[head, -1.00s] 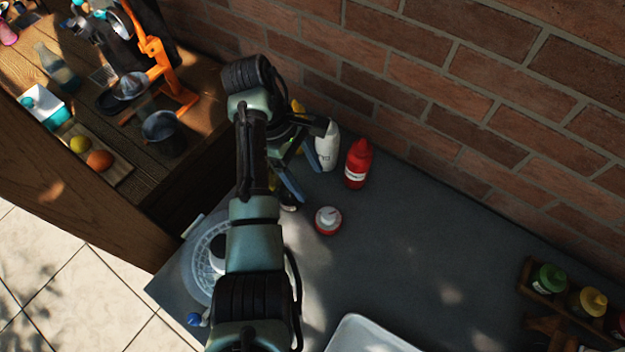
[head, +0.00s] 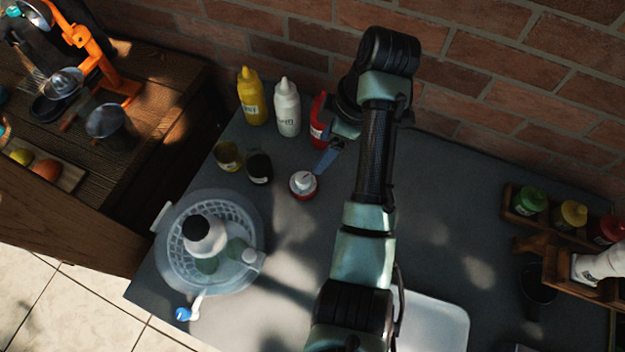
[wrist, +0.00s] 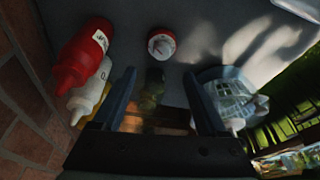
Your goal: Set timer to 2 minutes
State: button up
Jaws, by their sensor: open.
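The timer (head: 303,184) is a small round red and white dial lying on the grey table. The wrist view shows the timer (wrist: 161,44) face-on, with a pale knob or pointer on its white face; its setting is too small to read. My gripper (head: 328,158) is just right of and above the timer in the head view, partly hidden behind my arm. In the wrist view my gripper (wrist: 160,78) has its two fingers spread with nothing held. The timer shows beyond the fingertips, apart from them.
Yellow (head: 252,96), white (head: 287,107) and red (head: 319,122) bottles stand by the brick wall. Two small jars (head: 229,155) (head: 259,167) are left of the timer. A salad spinner (head: 208,245) stands front left, a white tray (head: 440,325) front right. A bottle rack (head: 563,268) is far right.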

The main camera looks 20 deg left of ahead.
aim_at(303, 178)
jog(key=shift+y, duration=0.6)
jog(key=x, duration=0.4)
jog(key=p+x, duration=0.1)
jog(key=x, duration=0.3)
jog(key=d+x, duration=0.1)
jog(key=x, duration=0.3)
jog(key=shift+s+f, duration=0.2)
jog(key=shift+s, duration=0.1)
